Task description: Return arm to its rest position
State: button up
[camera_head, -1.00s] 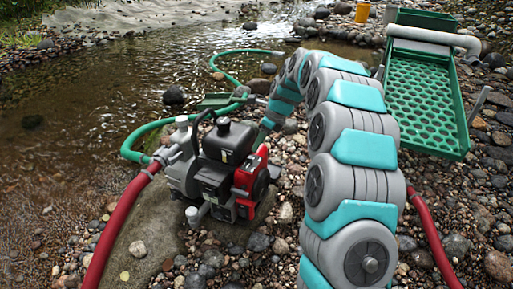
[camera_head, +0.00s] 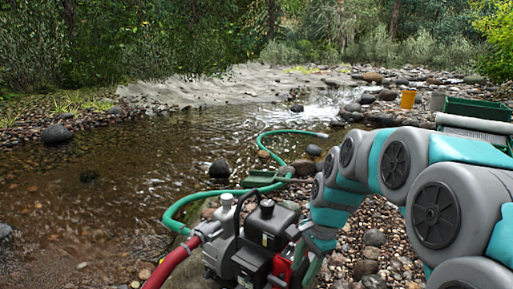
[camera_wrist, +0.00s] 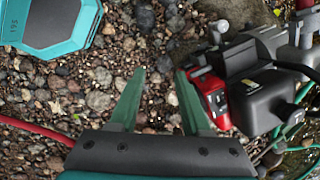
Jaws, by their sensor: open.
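My arm (camera_head: 437,213) arches in from the right of the head view, in grey and teal segments. It bends down toward the pump, on the pump's right side. In the wrist view my gripper (camera_wrist: 160,95) has its two green fingers spread apart over gravel, with nothing between them. The pump with its red and black engine (camera_wrist: 255,92) is close to the right finger; whether they touch I cannot tell. In the head view the pump (camera_head: 268,235) stands at the bottom, partly cut off by the frame, and the gripper's tips are hard to make out beside it.
A red hose (camera_head: 178,262) and a green hose (camera_head: 180,208) join the pump; the green one runs into the creek (camera_head: 120,185). Stony bank lies around the arm.

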jog(key=s+d+f+n+g+h, duration=0.1)
jog(key=s+n, duration=0.5)
jog(key=s, duration=0.8)
jog(key=s+d+f+n+g+h, duration=0.1)
jog(key=s+d+n, duration=0.2)
jog(key=s+n, duration=0.4)
jog(key=s, duration=0.7)
jog(key=shift+s+f+h, duration=0.25)
jog(key=shift+f+h, duration=0.05)
